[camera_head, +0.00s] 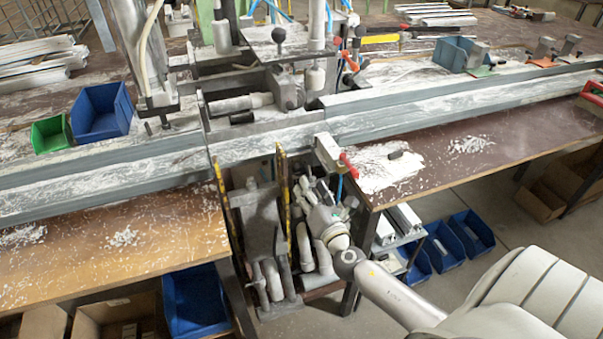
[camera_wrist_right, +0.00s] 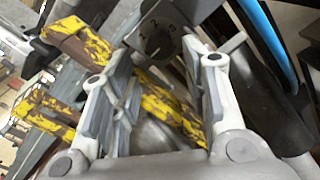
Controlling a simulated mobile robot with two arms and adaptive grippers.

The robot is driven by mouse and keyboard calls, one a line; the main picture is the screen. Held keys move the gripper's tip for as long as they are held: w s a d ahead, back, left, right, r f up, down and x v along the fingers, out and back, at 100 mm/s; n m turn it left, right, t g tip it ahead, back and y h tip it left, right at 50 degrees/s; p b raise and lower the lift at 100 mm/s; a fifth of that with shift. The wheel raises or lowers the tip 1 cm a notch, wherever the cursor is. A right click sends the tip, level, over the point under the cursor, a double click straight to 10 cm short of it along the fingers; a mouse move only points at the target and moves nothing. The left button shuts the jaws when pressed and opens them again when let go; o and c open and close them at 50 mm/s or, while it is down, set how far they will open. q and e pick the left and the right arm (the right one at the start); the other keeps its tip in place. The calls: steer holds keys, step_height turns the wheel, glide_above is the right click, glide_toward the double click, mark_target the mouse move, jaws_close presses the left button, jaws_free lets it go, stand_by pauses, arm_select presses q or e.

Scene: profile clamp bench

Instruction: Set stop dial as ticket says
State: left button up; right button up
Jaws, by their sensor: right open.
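The stop dial (camera_wrist_right: 160,32), a dark disc with pale numerals, shows at the top of the right wrist view, just beyond the fingertips. I make out numerals such as 2 and 3, but cannot tell its setting. My right gripper (camera_wrist_right: 162,62) is open, with its two fingers apart on either side of the view and the dial between and beyond them. In the head view my right gripper (camera_head: 312,188) is at the gap in the bench, below the rail; the dial cannot be made out there. I cannot make out a ticket. My left gripper is not in view.
Worn yellow bars (camera_wrist_right: 165,105) cross behind the fingers, and a blue hose (camera_wrist_right: 263,35) runs close on the right. A red-handled clamp (camera_head: 347,164) sits above my right gripper. The long grey rail (camera_head: 420,115) spans the bench. Blue bins (camera_head: 472,232) stand below.

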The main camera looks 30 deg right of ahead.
mark_target(300, 172)
steer(key=x, duration=0.6)
steer(key=shift+a, duration=0.15)
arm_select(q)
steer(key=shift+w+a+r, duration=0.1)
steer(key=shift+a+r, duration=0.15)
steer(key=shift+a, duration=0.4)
arm_select(e)
steer(key=shift+w+f, duration=0.1)
steer(key=shift+w, duration=0.65)
steer(key=c, duration=0.8)
steer(key=shift+o, duration=0.2)
